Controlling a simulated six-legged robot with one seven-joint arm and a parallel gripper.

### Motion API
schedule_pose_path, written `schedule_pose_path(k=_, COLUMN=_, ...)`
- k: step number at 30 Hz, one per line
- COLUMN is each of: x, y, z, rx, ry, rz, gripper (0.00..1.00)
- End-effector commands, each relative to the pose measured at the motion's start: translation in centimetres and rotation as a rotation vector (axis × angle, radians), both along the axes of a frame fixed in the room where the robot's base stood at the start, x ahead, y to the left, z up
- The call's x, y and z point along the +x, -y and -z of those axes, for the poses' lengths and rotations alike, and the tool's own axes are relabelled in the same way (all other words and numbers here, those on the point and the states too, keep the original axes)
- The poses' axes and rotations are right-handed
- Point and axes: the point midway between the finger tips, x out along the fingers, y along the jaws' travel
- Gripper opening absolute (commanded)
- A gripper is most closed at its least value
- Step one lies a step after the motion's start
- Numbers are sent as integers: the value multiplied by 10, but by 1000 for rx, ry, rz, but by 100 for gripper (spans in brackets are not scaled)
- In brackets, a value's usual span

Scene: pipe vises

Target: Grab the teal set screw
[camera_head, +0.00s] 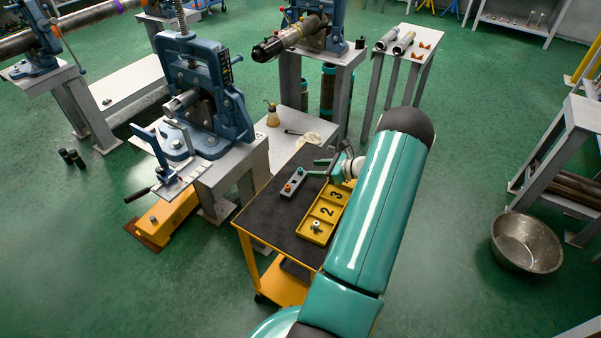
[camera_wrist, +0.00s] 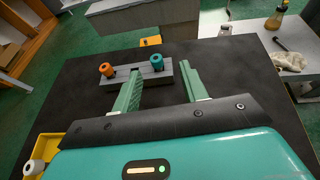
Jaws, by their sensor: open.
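The teal set screw (camera_wrist: 157,62) stands upright in the right part of a grey block (camera_wrist: 133,78) in the wrist view. An orange set screw (camera_wrist: 106,69) stands in the same block to its left. My gripper (camera_wrist: 160,72) is open, with its two green fingers apart and nothing between them that I can see gripped. The teal screw shows in the gap between the fingertips, nearer the left one. Whether the fingers are above or short of it is hard to tell. In the head view, my gripper (camera_head: 322,167) is just right of the block (camera_head: 293,183).
The block is on a dark-topped cart (camera_head: 262,215). A yellow tray (camera_head: 311,234) with numbered compartments lies beside it, holding a small metal part (camera_head: 317,226). A blue pipe vise (camera_head: 205,95) stands left of the cart. An oil bottle (camera_head: 272,114) and cloth are behind.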

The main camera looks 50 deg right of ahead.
Motion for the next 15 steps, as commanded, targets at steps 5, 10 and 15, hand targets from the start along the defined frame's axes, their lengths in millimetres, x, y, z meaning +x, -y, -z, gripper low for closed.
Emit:
schedule_pose_path(k=5, x=12, y=-6, z=5, rx=1, ry=-1, rz=-2, gripper=43)
schedule_pose_path(k=10, x=36, y=-15, z=15, rx=2, ry=0, rz=-2, gripper=43)
schedule_pose_path(k=15, x=47, y=-17, z=20, rx=-1, ry=-1, rz=1, gripper=43)
